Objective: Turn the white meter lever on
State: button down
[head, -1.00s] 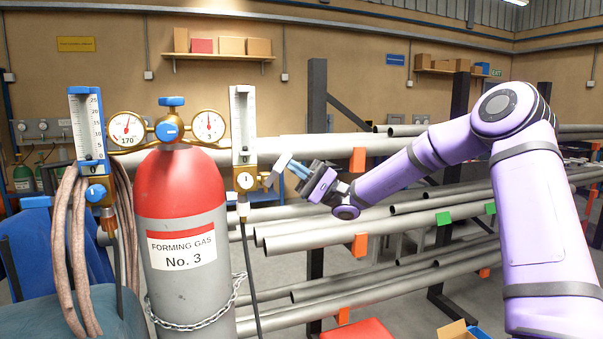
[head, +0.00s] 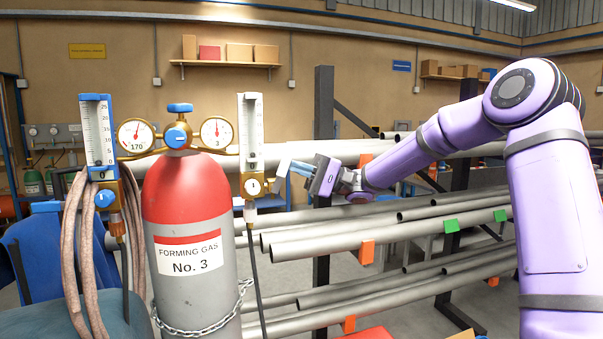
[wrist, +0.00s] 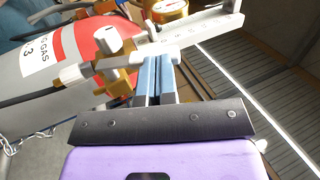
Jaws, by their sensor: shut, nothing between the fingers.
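The white meter (head: 250,130) is the white-framed gauge tube right of the red-topped gas cylinder, with a brass valve body and round white knob (head: 253,187) at its foot. In the wrist view the brass body (wrist: 118,78) and white fittings lie just left of my fingertips. My gripper (head: 287,167) is shut, with blue fingers pointing left, close to the right side of the meter's foot. The wrist view shows the fingers (wrist: 157,72) together and a pale grey piece across their tips. I cannot tell whether they touch the lever, which I cannot pick out clearly.
The gas cylinder (head: 188,195) stands left of the white meter, with two dials and a blue valve on top. A blue-framed meter (head: 98,140) with hoses is farther left. Racked pipes (head: 380,220) lie behind my arm. A black hose (head: 257,275) hangs below the white meter.

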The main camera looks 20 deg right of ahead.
jog(key=shift+a+r+h, duration=0.45)
jog(key=shift+a+h, duration=0.1)
jog(key=shift+h, duration=0.55)
jog(key=shift+a+r+h, duration=0.45)
jog(key=shift+a+h, duration=0.05)
jog(key=shift+h, duration=0.6)
jog(key=shift+a, duration=0.1)
